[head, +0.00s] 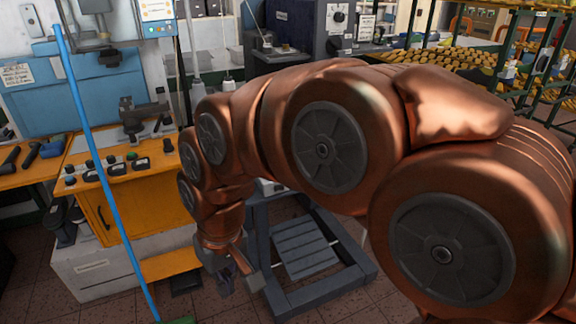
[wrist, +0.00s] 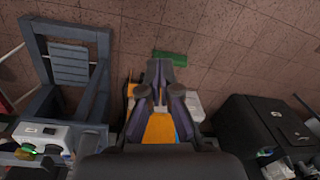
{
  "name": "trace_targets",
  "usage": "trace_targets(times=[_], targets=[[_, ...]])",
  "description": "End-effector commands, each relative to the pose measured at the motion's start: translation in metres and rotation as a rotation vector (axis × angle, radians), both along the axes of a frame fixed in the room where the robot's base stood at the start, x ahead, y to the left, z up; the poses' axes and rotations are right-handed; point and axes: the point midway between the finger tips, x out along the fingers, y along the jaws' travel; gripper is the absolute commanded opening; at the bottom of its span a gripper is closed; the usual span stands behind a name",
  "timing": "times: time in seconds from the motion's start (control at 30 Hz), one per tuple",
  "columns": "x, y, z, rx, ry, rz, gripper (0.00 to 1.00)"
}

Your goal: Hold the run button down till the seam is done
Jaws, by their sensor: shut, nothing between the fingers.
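My gripper (head: 238,277) hangs low in the head view, in front of the orange cabinet and left of a grey stand. In the wrist view my gripper (wrist: 161,68) is shut and empty, its fingers above the floor. A white box (wrist: 42,133) sits at the lower left of the wrist view, apart from the fingers, with a green part (wrist: 25,152) and a small red part on it. I cannot tell whether either is the run button. A row of knobs and buttons, one of them green (head: 131,156), is on the orange cabinet top. No seam is visible.
The grey stand (head: 345,262) with a slatted footplate (head: 303,247) stands on the tiled floor. A blue pole (head: 105,175) leans across the orange cabinet (head: 125,210), its green foot (head: 178,320) on the floor. A black box (wrist: 262,135) is at the wrist view's right.

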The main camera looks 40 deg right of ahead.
Motion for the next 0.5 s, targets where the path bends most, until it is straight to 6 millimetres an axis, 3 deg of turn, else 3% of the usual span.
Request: trace_targets(times=[0.03,0.1,0.27,0.37,0.5], targets=[[0.028,-0.005,0.002,0.023,-0.041,-0.027,0.00],[0.065,-0.013,0.011,0.055,-0.104,-0.066,0.00],[0.146,-0.051,0.031,0.119,-0.249,-0.183,0.00],[0.189,-0.086,0.041,0.151,-0.332,-0.271,0.00],[0.238,-0.148,0.050,0.183,-0.439,-0.405,0.00]])
